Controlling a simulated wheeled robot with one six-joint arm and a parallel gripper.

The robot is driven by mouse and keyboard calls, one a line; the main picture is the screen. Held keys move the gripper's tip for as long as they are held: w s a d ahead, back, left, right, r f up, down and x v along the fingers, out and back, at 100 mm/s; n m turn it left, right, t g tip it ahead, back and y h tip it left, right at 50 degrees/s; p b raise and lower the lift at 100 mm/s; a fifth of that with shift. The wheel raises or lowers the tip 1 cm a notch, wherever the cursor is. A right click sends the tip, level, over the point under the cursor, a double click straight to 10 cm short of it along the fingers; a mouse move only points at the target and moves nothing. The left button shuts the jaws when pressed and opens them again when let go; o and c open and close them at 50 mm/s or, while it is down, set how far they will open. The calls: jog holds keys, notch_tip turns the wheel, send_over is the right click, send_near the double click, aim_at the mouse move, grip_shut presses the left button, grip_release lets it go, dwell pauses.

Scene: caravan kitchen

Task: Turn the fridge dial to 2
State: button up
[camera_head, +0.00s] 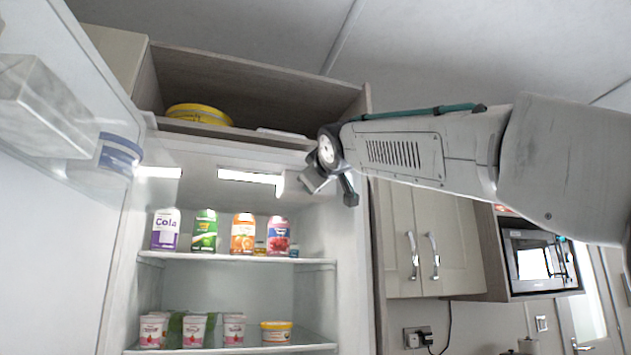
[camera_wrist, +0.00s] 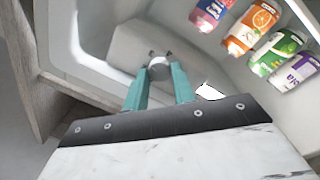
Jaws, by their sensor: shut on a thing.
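The fridge (camera_head: 137,275) stands open, and my arm reaches into its upper right part. In the wrist view the dial (camera_wrist: 159,66) is a small pale round knob on a light grey housing (camera_wrist: 130,42) inside the fridge. My gripper (camera_wrist: 158,70), with two teal fingers, is shut on the dial, one finger on each side. In the head view my gripper (camera_head: 302,184) is at the housing near the fridge's top right, and the dial is hidden there. I cannot read any numbers on the dial.
Cans (camera_head: 243,233) stand on the upper shelf (camera_head: 200,259), with pots (camera_head: 190,330) below. The open door (camera_head: 60,180) is at left. An overhead cubby (camera_head: 250,90) holds a yellow container (camera_head: 199,113). Closed cupboards (camera_head: 440,235) and a microwave (camera_head: 540,260) are at right.

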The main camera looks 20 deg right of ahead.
jog(key=shift+f+n+t+y, duration=0.15)
jog(key=shift+n+t+y, duration=0.15)
jog(key=shift+n, duration=4)
jog(key=o, duration=1)
